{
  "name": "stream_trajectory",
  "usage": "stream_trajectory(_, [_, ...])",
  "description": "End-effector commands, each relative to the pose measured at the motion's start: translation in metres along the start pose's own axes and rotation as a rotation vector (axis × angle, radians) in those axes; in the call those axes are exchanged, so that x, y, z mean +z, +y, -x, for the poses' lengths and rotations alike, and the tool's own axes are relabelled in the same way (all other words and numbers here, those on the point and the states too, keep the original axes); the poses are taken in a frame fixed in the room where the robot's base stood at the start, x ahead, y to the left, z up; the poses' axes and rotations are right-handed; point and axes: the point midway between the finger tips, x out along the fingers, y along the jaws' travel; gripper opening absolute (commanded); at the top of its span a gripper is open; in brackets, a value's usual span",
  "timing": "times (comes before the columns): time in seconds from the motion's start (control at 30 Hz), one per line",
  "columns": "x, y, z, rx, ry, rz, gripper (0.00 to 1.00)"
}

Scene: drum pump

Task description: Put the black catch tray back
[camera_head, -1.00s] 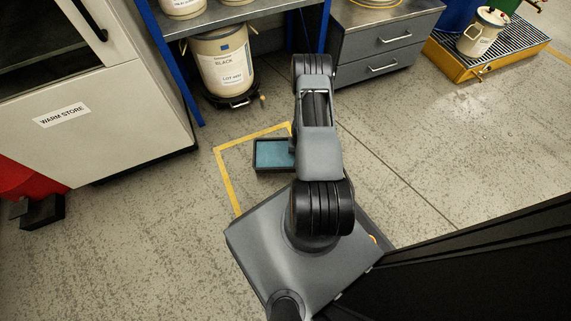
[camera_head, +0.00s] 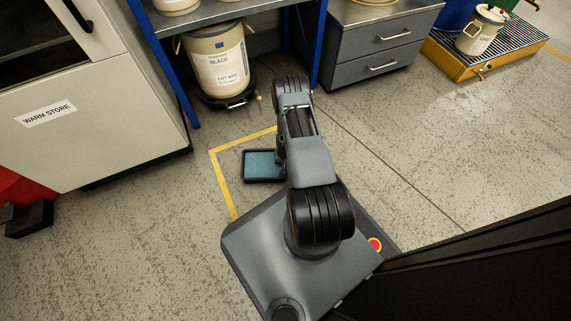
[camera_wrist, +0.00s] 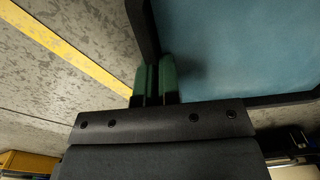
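The black catch tray (camera_head: 245,169), a shallow rectangle with a blue-green inside, is low over the floor or on it; I cannot tell whether it touches. It appears inside the corner of a yellow floor marking (camera_head: 223,182). My gripper (camera_wrist: 155,66) has its two green-padded fingers close together on either side of the tray's dark side wall (camera_wrist: 144,30), shut on it. In the head view my arm hides the tray's right end and most of my gripper.
A warm store cabinet (camera_head: 95,130) is at left, a grey drawer unit (camera_head: 375,50) at back right. An orange spill pallet (camera_head: 485,60) is farther right. Floor is clear to the right.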

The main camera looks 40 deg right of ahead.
Motion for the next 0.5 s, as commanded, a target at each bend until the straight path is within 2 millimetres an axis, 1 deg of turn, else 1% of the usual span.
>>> stream_trajectory(0.13, [-0.0006, 0.0, 0.0018, 0.0, 0.001, 0.0, 0.0])
stream_trajectory(0.3, [-0.0004, 0.0001, -0.0016, 0.0, 0.001, 0.0, 0.0])
stream_trajectory(0.33, [-0.0003, 0.0001, -0.0016, 0.0, 0.0, 0.0, 0.06])
stream_trajectory(0.5, [-0.0002, 0.0001, -0.0015, 0.0, 0.0, 0.0, 0.22])
